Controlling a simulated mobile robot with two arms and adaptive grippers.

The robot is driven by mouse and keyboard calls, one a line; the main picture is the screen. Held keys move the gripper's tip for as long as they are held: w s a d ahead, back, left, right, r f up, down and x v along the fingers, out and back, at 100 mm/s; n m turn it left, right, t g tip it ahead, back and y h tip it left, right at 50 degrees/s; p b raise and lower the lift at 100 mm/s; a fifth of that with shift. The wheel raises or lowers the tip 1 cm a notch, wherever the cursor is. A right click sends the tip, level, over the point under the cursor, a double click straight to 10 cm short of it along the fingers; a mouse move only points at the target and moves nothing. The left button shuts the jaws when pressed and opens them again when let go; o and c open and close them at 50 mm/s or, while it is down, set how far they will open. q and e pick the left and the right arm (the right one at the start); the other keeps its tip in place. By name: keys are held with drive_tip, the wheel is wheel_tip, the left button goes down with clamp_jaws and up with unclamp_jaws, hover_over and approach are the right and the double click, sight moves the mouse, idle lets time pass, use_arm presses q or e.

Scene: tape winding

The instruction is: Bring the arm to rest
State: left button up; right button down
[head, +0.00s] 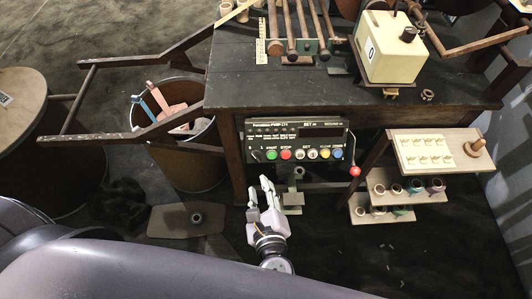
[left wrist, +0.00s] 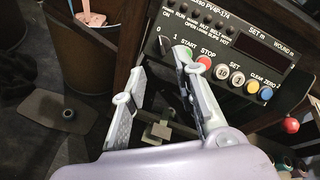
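My left gripper (head: 259,184) is in front of the winding bench, just below and left of the black control panel (head: 298,142). Its two grey fingers stand apart with nothing between them. In the left wrist view the fingers of the gripper (left wrist: 160,64) are also spread. There the right fingertip overlaps the panel's lower left part, near the green START button (left wrist: 186,54); I cannot tell whether it touches. In the head view the gripper appears apart from the panel. My right gripper is in neither view.
The dark wooden bench (head: 235,75) carries a cream counter box (head: 390,48). A red knob (head: 355,171) sticks out right of the panel. A small shelf (head: 440,152) with spools stands at right, and a bin (head: 195,165) at left. Dark floor (head: 330,240) lies open in front.

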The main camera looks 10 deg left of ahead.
use_arm(q)
drive_tip(key=s+a+f+n+g+h, duration=0.1)
drive_tip(key=s+f+n+g, duration=0.15)
drive_tip(key=f, duration=0.75)
drive_tip(key=s+a+f+n+g+h+p, duration=0.15)
drive_tip(key=s+f, duration=0.25)
drive_tip(key=f, duration=0.5)
drive_tip(key=s+a+f+n+g+h, duration=0.1)
drive_tip(key=s+a+f+n+g, duration=0.15)
drive_tip(key=f, duration=0.75)
drive_tip(key=s+a+f+n+g, duration=0.1)
drive_tip(key=s+a+f+n, duration=0.2)
drive_tip(key=s+f+n, duration=0.1)
drive_tip(key=s+a+f+n+g+h, duration=0.1)
drive_tip(key=s+a+f+n+g, duration=0.1)
drive_tip(key=s+n, duration=0.4)
drive_tip(key=s+a+f+n+g+h, duration=0.1)
drive_tip(key=s+a+f+n+g, duration=0.1)
drive_tip(key=s+a+f+n, duration=0.2)
drive_tip(key=s+f+n, duration=0.1)
drive_tip(key=s+f, duration=0.1)
drive_tip(key=s, duration=0.1)
drive_tip(key=shift+s+a+n, duration=0.15)
drive_tip(key=shift+s+n, duration=0.2)
drive_tip(key=shift+s, duration=0.05)
drive_tip(key=shift+f, duration=0.1)
